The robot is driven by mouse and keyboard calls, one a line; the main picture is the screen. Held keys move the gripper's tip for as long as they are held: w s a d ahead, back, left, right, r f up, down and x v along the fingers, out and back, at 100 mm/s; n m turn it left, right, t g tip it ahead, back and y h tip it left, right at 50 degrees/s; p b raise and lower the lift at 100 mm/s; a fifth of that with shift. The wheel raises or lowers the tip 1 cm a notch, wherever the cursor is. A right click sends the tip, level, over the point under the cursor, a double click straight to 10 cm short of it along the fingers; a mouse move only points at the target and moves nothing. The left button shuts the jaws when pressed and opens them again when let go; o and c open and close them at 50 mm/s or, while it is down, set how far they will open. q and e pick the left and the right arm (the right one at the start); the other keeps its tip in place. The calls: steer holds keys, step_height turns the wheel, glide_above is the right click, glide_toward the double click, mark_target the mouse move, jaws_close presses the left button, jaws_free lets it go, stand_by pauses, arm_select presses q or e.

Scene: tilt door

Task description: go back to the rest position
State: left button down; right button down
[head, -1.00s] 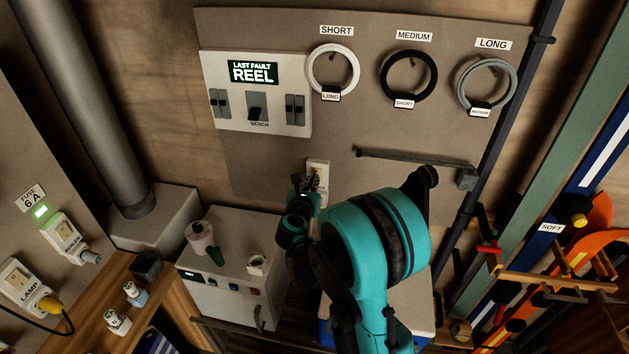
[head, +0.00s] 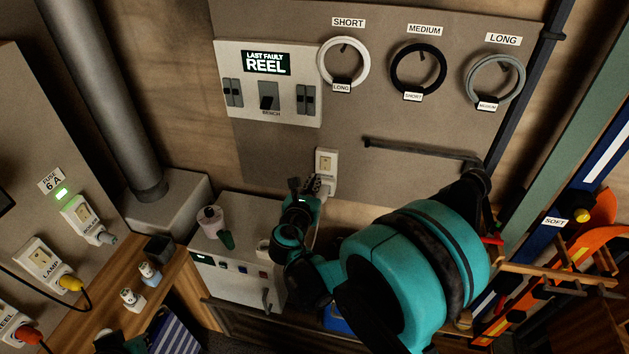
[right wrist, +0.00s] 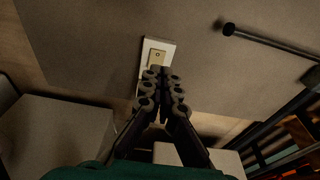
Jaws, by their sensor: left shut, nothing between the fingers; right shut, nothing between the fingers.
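My right gripper (head: 322,187) is shut and empty, pointing at the lower part of a pale wall socket (head: 326,163). In the right wrist view its closed fingers (right wrist: 158,72) overlap the lower part of the socket plate (right wrist: 164,46); I cannot tell whether they touch it. My right arm spans the lower right of the head view. A small teal and black part of my left gripper (head: 108,341) shows at the bottom left edge; most of it is hidden below the frame.
A metal bar (head: 420,149) sticks out right of the socket. Cable rings (head: 343,62) hang above. Sockets with plugs (head: 70,283) line the left wall. Orange and blue gear (head: 590,240) stands at the right.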

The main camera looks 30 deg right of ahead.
steer(key=s+a+f+m+g+y+b, duration=0.2)
steer(key=s+a+m+y, duration=0.3)
steer(key=s+m, duration=0.5)
steer(key=s+a+f+m+g+y+b, duration=0.1)
steer(key=s+a+f+m+g+y, duration=0.2)
steer(key=s+m, duration=0.8)
steer(key=a+f+m+y, duration=0.2)
steer(key=a+m, duration=0.2)
steer(key=m, duration=0.2)
steer(key=shift+s+a+m+b, duration=0.2)
steer(key=shift+a+m+b, duration=0.1)
steer(key=shift+m+b, duration=0.1)
steer(key=shift+a+f+y, duration=0.1)
steer(key=shift+y, duration=0.2)
